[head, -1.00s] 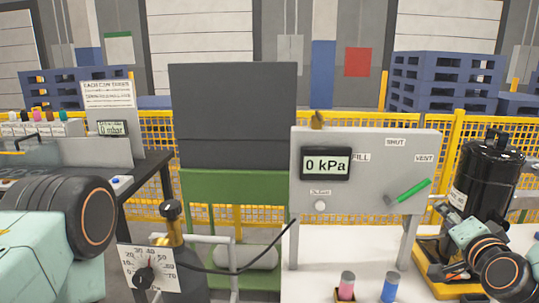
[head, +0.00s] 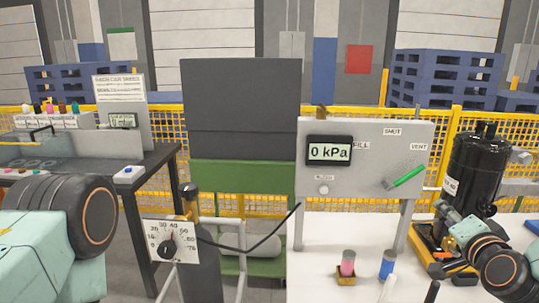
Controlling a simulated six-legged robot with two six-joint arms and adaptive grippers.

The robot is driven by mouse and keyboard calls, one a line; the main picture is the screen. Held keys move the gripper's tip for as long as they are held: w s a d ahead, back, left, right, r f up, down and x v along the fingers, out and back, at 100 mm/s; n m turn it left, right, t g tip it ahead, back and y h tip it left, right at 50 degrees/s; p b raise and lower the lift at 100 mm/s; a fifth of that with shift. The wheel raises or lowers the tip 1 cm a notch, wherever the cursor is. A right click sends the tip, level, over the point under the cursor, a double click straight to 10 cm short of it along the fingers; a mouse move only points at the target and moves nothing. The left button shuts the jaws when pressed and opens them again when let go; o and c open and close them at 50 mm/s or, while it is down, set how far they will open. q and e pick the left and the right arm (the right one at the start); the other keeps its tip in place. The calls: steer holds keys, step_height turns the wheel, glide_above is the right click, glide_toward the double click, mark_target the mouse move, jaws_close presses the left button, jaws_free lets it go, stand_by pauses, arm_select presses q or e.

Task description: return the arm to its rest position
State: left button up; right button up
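My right arm comes in at the lower right. Its gripper (head: 449,222) is small and dark in front of the black compressor (head: 478,170) and its yellow base (head: 430,250). Its fingertips are hard to make out, so I cannot tell whether it is open or shut, or whether it touches the compressor. A thick link of my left arm fills the lower left; the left gripper is out of view.
A grey panel (head: 395,160) has a 0 kPa display (head: 329,151) and a green handle (head: 406,178) tilted towards VENT. Red (head: 348,263) and blue (head: 387,265) capped items stand on the white table (head: 320,240). A dial gauge (head: 171,241) is by a dark cylinder (head: 203,275).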

steer(key=s+a+f+n+g+y+b, duration=0.1)
steer(key=s+a+f+n+g+y, duration=0.15)
steer(key=s+a+f, duration=0.45)
steer(key=s+a+f+n+g+y+b, duration=0.1)
steer(key=s+a+f+n+g, duration=0.2)
steer(key=f, duration=0.8)
arm_select(q)
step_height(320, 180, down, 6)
steer(key=b, duration=0.4)
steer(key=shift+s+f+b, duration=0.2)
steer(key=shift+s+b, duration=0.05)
steer(key=shift+b, duration=0.1)
arm_select(e)
steer(key=s+a+f+n+g, duration=0.2)
steer(key=s+f+g, duration=0.3)
steer(key=s+f, duration=0.5)
steer(key=s+a+f+n+g, duration=0.3)
steer(key=s+f, duration=0.8)
steer(key=s, duration=0.8)
steer(key=n+g, duration=0.1)
steer(key=g, duration=0.1)
steer(key=shift+s+f+g, duration=0.15)
steer(key=shift+f+g, duration=0.15)
steer(key=shift+g, duration=0.05)
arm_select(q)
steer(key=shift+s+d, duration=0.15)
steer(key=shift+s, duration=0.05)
arm_select(e)
steer(key=shift+s, duration=0.2)
